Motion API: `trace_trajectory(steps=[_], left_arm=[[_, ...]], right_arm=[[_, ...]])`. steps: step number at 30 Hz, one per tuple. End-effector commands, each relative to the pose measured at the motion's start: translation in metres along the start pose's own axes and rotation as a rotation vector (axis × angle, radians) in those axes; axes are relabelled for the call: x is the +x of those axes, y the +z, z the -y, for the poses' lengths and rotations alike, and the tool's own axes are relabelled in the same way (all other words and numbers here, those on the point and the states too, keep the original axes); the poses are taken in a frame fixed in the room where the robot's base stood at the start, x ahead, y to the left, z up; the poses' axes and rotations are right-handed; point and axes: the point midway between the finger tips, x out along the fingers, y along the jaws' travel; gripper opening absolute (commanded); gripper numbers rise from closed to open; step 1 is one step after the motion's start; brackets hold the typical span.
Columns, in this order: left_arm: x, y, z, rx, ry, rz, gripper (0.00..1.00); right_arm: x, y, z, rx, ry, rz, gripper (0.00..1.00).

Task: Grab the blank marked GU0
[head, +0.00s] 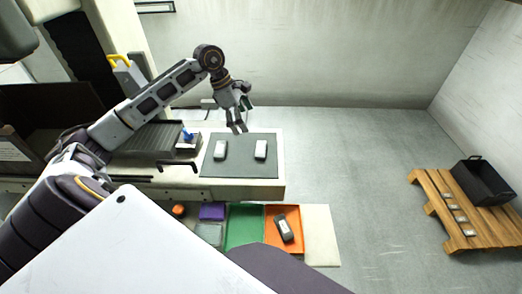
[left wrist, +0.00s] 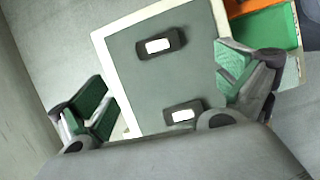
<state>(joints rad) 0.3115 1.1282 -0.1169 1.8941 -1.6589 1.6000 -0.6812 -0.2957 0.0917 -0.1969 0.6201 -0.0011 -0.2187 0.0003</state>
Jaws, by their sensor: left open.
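Two dark blanks with white labels lie apart on a dark grey mat (head: 240,167): a left blank (head: 221,149) and a right blank (head: 261,149). In the left wrist view they show as an upper blank (left wrist: 174,37) and a lower blank (left wrist: 170,116), the lower one partly covered by my wrist. A third blank (head: 284,228) lies in the orange tray. The label writing is too small to read, so I cannot tell which is GU0. My left gripper (head: 242,114) is open and empty above the mat's far edge; its fingers (left wrist: 168,88) spread wide around the mat area.
A green tray (head: 244,222), an orange tray (head: 291,212) and a purple box (head: 212,211) stand in front of the mat's bench. A wooden pallet (head: 432,199) at right carries a black crate (head: 484,182) and several small labelled pieces. The floor between is clear.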

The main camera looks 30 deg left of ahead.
Motion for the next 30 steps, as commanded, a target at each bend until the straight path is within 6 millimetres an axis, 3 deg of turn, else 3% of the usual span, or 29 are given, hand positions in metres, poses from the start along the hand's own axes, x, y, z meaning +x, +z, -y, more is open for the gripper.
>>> trace_trajectory(steps=[14, 30], left_arm=[[0.005, 0.0, 0.0, 0.004, -0.001, 0.001, 1.0], [0.066, 0.0, 0.0, 0.002, -0.002, 0.002, 1.0]], right_arm=[[-0.001, 0.001, -0.001, 0.0, 0.001, 0.001, 0.4], [-0.01, 0.0, 0.007, 0.002, -0.008, 0.002, 0.4]])
